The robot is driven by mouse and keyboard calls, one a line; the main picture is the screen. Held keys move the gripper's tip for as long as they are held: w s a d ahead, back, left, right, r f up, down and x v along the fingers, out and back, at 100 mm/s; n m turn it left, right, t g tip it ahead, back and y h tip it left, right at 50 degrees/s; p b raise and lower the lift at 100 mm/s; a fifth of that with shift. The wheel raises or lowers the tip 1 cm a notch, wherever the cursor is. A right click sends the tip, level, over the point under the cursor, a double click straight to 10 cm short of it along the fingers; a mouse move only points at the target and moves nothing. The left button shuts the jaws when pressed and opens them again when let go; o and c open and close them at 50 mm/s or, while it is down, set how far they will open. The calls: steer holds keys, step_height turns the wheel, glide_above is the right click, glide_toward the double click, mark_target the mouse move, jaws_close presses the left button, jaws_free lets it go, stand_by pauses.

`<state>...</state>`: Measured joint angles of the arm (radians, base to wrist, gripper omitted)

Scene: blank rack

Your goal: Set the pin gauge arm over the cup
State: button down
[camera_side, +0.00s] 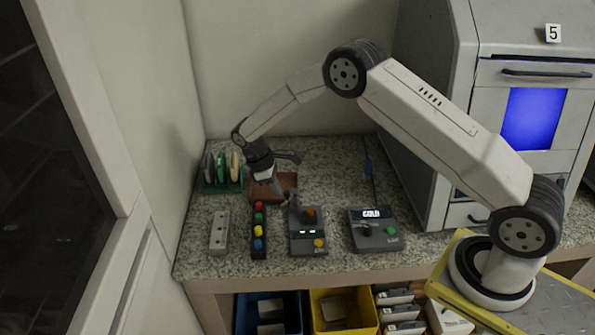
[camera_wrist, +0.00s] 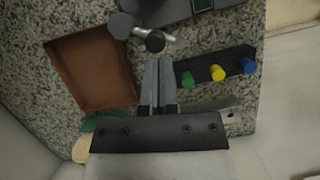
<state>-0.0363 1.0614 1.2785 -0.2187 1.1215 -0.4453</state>
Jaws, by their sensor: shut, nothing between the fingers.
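The pin gauge appears to be the dark grey unit (camera_side: 308,243) with an orange part on top and a yellow knob at its front. In the wrist view, a light grey bar (camera_wrist: 138,31) with dark round ends, apparently its arm, lies just beyond my fingertips. I cannot single out the cup. My gripper (camera_side: 283,194) points down near the unit's back left corner. In the wrist view my gripper (camera_wrist: 158,62) has its fingers together and empty, close to the bar's nearer dark end; contact cannot be told.
A black strip (camera_side: 259,246) with coloured knobs and a grey block (camera_side: 219,233) stand left of the unit. A brown tray (camera_wrist: 90,68) and a green rack (camera_side: 222,187) of discs lie behind. A display box (camera_side: 374,241) and a large furnace (camera_side: 488,115) are right.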

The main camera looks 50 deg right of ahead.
steer(key=shift+s+a+n, duration=0.1)
steer(key=shift+s+n, duration=0.3)
steer(key=shift+n, duration=0.4)
steer(key=s+d+n+t+h, duration=0.1)
steer(key=s+n+t, duration=0.3)
steer(key=n, duration=0.8)
steer(key=shift+s+d+h, duration=0.3)
steer(key=shift+s+d, duration=0.45)
steer(key=shift+d, duration=0.25)
steer(key=s+a+r, duration=0.2)
steer(key=a+r, duration=0.5)
steer(key=r, duration=0.2)
steer(key=shift+a+r, duration=0.2)
steer(key=shift+r, duration=0.05)
stand_by(0.4)
